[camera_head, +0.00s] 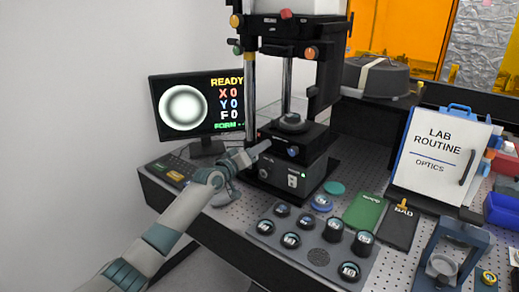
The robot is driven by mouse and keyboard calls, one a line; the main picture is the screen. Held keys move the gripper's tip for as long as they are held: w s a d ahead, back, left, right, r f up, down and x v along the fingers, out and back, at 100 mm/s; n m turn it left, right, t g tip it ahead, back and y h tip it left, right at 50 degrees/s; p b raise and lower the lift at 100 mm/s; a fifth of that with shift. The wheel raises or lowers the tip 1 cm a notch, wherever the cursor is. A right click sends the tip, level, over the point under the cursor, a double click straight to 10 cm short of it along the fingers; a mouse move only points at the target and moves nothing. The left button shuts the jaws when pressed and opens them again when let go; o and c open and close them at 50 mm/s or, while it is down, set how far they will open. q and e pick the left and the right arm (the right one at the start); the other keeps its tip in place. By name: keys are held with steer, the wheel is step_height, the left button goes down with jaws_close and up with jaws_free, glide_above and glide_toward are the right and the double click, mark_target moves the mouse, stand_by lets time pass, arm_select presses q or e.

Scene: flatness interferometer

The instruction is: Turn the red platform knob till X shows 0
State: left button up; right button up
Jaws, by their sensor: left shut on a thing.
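The interferometer (300,70) is a tall black frame with a small platform (305,136) low between its posts. The monitor (196,105) on the left reads READY, with X 0, Y 0, F 0 and FORM with dashes, beside a pale round spot. My left gripper (260,149) reaches in from the left to the platform's left side, and its jaws are shut there. The red platform knob cannot be made out; the jaws seem to cover it. A blue knob (293,151) shows on the platform's front. My right gripper is not in view.
A tray of round optics (319,257) lies in front on the perforated table. A keypad (173,171) sits by the monitor. Green and black booklets, a LAB ROUTINE clipboard (440,150) and a grey stand (455,255) are at right. Further knobs sit higher on the frame.

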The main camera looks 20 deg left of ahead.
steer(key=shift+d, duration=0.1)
arm_select(q)
steer(key=o, duration=1.1)
steer(key=shift+c, duration=0.2)
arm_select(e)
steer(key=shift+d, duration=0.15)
arm_select(q)
steer(key=shift+s, duration=0.1)
steer(key=b+v, duration=0.3)
steer(key=v, duration=1.4)
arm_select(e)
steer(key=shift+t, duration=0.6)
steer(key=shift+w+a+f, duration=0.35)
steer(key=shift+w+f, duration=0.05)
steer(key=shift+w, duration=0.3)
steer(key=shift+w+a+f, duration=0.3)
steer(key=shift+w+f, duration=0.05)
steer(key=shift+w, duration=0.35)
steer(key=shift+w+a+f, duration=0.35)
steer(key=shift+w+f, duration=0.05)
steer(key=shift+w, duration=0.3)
arm_select(q)
steer(key=shift+s+a, duration=0.1)
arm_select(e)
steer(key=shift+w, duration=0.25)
